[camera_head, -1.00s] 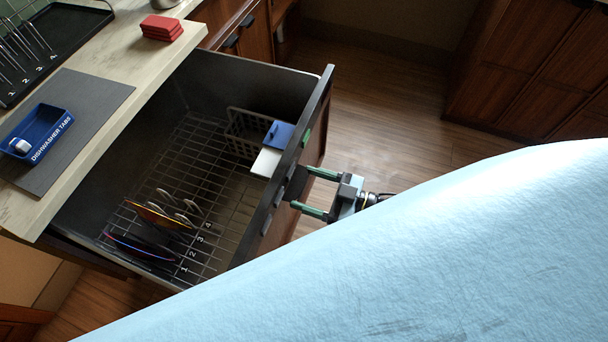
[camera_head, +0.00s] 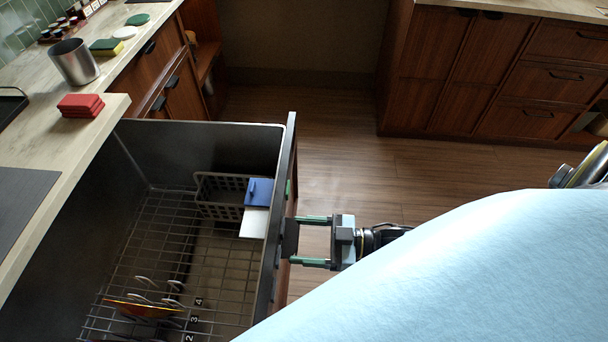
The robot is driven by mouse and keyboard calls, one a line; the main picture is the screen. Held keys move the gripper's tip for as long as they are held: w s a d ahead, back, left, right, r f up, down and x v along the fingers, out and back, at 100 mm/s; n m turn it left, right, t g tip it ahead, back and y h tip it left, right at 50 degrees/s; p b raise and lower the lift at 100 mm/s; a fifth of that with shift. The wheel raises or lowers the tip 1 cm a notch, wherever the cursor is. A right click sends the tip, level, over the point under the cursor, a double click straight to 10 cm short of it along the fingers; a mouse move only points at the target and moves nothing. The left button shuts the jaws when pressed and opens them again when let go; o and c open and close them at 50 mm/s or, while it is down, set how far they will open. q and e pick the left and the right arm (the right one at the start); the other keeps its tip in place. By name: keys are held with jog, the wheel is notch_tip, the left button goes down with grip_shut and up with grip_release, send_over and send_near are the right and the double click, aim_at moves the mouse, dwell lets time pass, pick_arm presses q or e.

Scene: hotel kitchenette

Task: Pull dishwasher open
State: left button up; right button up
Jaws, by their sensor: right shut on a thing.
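The dishwasher is a dark drawer-type tub (camera_head: 200,140) pulled out from under the counter, with its front panel (camera_head: 285,170) standing upright on the right side. Inside is a wire rack (camera_head: 160,235) with an orange-rimmed plate (camera_head: 142,309) in it. A grey basket (camera_head: 215,195) sits at the far end, with a blue and white piece (camera_head: 258,195) beside it near the front panel. My right gripper (camera_head: 294,240) is outside the front panel, its green-padded fingers shut on the dark handle (camera_head: 289,238). My left gripper is not in view.
Wooden cabinets (camera_head: 465,75) stand at the back right. The wood floor (camera_head: 345,165) between them and the dishwasher is clear.

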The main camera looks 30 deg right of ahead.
jog(key=o, duration=1.2)
jog(key=shift+c, duration=0.2)
jog(key=v, duration=1.3)
jog(key=shift+s+d, duration=0.15)
